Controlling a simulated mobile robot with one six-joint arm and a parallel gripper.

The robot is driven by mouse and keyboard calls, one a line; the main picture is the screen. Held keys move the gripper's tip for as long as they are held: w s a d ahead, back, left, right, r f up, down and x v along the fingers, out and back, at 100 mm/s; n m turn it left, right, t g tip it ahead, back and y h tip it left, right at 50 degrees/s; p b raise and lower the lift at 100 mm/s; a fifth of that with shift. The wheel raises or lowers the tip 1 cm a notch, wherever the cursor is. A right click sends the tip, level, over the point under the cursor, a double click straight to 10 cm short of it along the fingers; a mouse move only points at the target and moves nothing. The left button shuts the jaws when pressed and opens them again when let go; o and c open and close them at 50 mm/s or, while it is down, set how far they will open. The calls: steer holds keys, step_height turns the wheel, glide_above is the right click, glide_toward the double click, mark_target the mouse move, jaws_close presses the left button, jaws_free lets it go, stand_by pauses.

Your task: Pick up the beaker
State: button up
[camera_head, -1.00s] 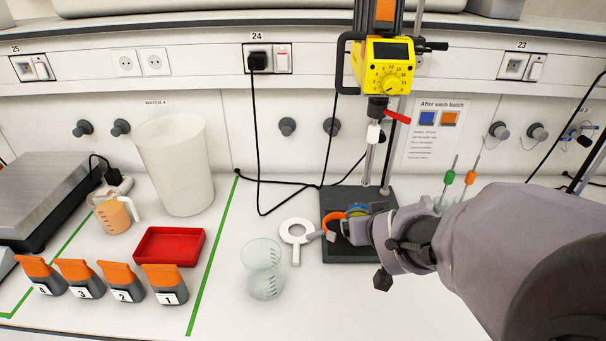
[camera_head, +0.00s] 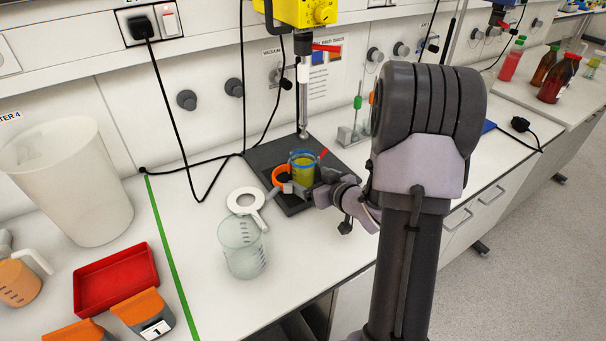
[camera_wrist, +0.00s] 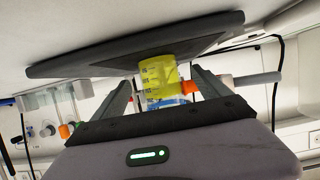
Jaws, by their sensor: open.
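A beaker with yellow contents and a blue band (camera_head: 303,166) stands on the dark base plate (camera_head: 277,153) of a stirrer stand. An orange, handle-like curved piece (camera_head: 281,177) is beside it. My gripper (camera_head: 306,188) is low at the plate's front, open, with the beaker between its fingers. In the wrist view, the yellow beaker (camera_wrist: 158,75) shows upside down between my two spread fingers (camera_wrist: 165,92). I cannot tell whether either finger touches it. The beaker's lower part is partly hidden by my gripper in the head view.
An empty clear beaker (camera_head: 243,252) and a white ring with a handle (camera_head: 246,201) are left of the plate. A red tray (camera_head: 115,279), a large white container (camera_head: 70,185) and an orange-filled jug (camera_head: 18,283) are farther left. The stirrer's metal rod (camera_head: 303,100) rises behind the beaker.

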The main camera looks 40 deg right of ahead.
mark_target(303, 175)
steer(key=b+x, duration=0.1)
steer(key=x, duration=0.4)
steer(key=shift+f+b, duration=0.1)
steer(key=shift+b, duration=0.3)
steer(key=shift+c, duration=0.3)
steer(key=c, duration=1.8)
